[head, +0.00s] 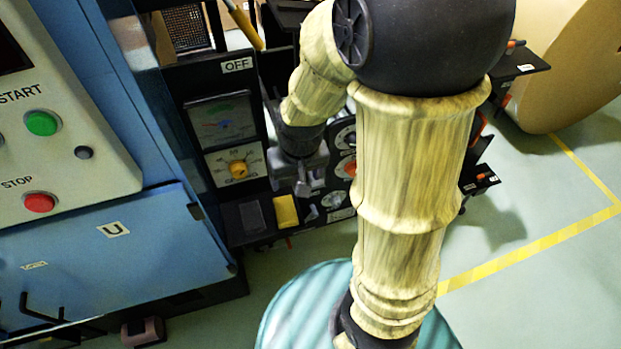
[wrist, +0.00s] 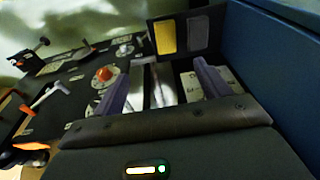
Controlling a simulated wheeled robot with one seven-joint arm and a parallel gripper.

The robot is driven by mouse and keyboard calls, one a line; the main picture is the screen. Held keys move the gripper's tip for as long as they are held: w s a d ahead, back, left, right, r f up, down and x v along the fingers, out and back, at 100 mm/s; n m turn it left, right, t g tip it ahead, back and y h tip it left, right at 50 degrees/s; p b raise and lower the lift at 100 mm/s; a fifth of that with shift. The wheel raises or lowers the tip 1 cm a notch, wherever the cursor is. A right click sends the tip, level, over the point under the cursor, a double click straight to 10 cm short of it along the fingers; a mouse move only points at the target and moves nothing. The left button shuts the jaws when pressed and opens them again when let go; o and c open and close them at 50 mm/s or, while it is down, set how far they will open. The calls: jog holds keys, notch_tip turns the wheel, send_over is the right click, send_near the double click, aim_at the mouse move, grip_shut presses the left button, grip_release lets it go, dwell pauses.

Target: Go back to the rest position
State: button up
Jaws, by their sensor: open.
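My gripper (head: 308,185) hangs in front of the black control panel (head: 233,81), a little above and right of a yellow block (head: 286,211). In the wrist view its two fingers (wrist: 162,84) stand apart with panel parts showing between them and no object held. The yellow block (wrist: 165,37) and a grey block (wrist: 198,34) show beyond the fingers. A red knob (wrist: 104,73) lies left of the left finger. My arm hides much of the panel's right side in the head view.
A blue machine (head: 110,255) with a green button (head: 42,123) and a red button (head: 39,202) stands close on the left. A large brown roll (head: 570,65) stands at the back right. The green floor with yellow lines (head: 535,245) is open on the right.

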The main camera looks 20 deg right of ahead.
jog(key=shift+t, duration=0.3)
jog(key=s, duration=0.1)
jog(key=s+d+r, duration=0.1)
jog(key=s+d, duration=0.1)
jog(key=shift+s+r, duration=0.15)
jog(key=shift+r, duration=0.2)
jog(key=w+p+v, duration=0.2)
jog(key=p+v, duration=0.8)
jog(key=p, duration=0.1)
jog(key=w+r+p+v, duration=0.1)
jog(key=w+p+v, duration=0.1)
jog(key=p+v, duration=0.8)
jog(key=shift+w+a+r+p, duration=0.3)
jog(key=shift+r+p, duration=0.1)
jog(key=shift+r, duration=0.25)
jog(key=shift+o, duration=0.4)
